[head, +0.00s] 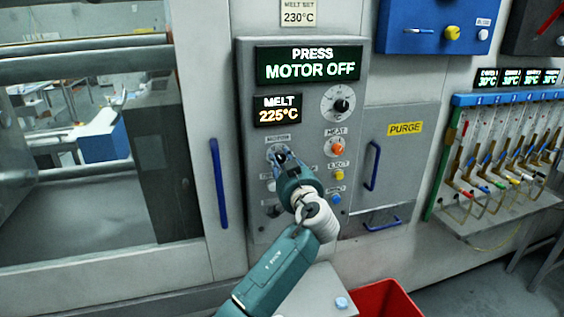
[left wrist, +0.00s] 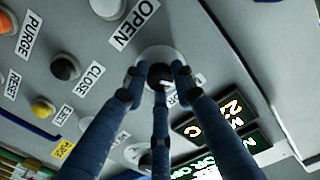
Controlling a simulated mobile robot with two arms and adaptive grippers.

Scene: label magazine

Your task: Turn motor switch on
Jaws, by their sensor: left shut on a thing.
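The motor switch is a small dark knob on a round pale plate on the grey control panel (head: 255,215). In the left wrist view the knob (left wrist: 160,74) sits between my blue fingers, with a label partly hidden beside it. My left gripper (head: 280,157) reaches the panel from below, and it also shows in the left wrist view (left wrist: 158,85). It is shut on the knob. In the head view my fingers cover most of the switch. The green display (head: 309,64) reads "PRESS MOTOR OFF". My right gripper is not in view.
A dial (head: 342,104) and the orange heat button (head: 337,149) are right of the gripper. Blue handles stand out at a door (head: 218,183) and the purge cover (head: 372,165). A red bin (head: 400,300) is below right.

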